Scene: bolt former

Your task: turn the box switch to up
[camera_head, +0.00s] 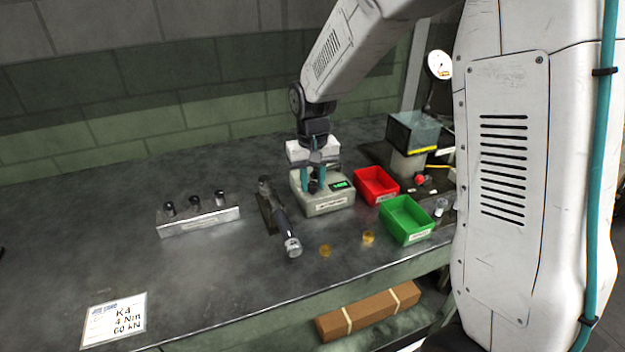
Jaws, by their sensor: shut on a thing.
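A pale grey box (324,205) with a small lit green display (340,185) stands on the dark bench. My gripper (313,186) points down over the left part of its top, with its teal fingers close together. It is shut on the small dark box switch (314,187) between the fingertips. The fingers hide much of the switch, and I cannot tell which way it is set.
A red bin (376,186) and a green bin (407,220) stand right of the box. Two small yellow pieces (325,250) lie in front. The bench's left is mostly clear.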

